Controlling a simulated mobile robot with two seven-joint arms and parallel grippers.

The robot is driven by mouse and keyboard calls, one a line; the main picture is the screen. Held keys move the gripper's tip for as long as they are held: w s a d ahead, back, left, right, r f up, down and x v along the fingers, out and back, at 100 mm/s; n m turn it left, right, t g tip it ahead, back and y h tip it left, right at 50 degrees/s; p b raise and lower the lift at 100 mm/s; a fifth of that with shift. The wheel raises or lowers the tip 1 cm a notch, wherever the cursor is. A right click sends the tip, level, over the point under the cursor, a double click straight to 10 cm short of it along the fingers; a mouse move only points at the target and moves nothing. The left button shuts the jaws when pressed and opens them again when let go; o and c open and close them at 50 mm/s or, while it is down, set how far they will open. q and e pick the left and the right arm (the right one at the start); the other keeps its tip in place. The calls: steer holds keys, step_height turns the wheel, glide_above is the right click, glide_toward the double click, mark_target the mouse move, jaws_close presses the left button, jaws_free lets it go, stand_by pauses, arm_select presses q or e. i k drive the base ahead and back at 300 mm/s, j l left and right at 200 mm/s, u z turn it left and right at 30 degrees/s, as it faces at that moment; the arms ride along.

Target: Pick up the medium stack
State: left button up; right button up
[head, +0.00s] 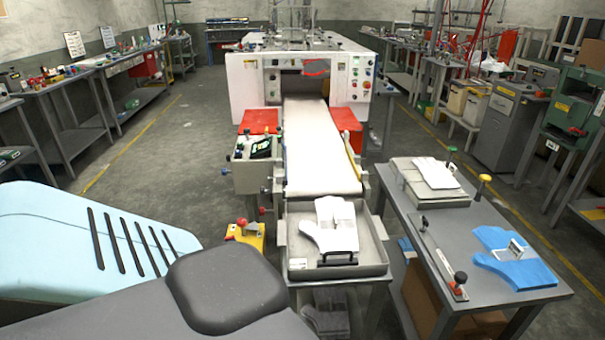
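A stack of white film gloves (332,230) lies in a grey metal tray (372,255) at the end of the conveyor, with a dark handle-like piece at its front. A smaller white stack (438,173) lies on a grey plate (432,193) on the right-hand table. Blue glove shapes (520,270) lie at that table's right side, with a small pale piece on top. I cannot tell from the view which stack is the medium one. Neither of my grippers shows in the head view.
The conveyor belt (312,160) runs back to a white machine (247,85). The grey table (440,228) stands right of the tray and carries a lever bar (440,255). Benches line both walls; the left floor is clear.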

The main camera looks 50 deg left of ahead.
mark_target(335, 229)
steer(key=i+j+u, duration=0.1)
steer(key=i+u, duration=0.15)
steer(key=u, duration=0.15)
steer(key=i+u, duration=0.55)
steer(key=u, duration=0.2)
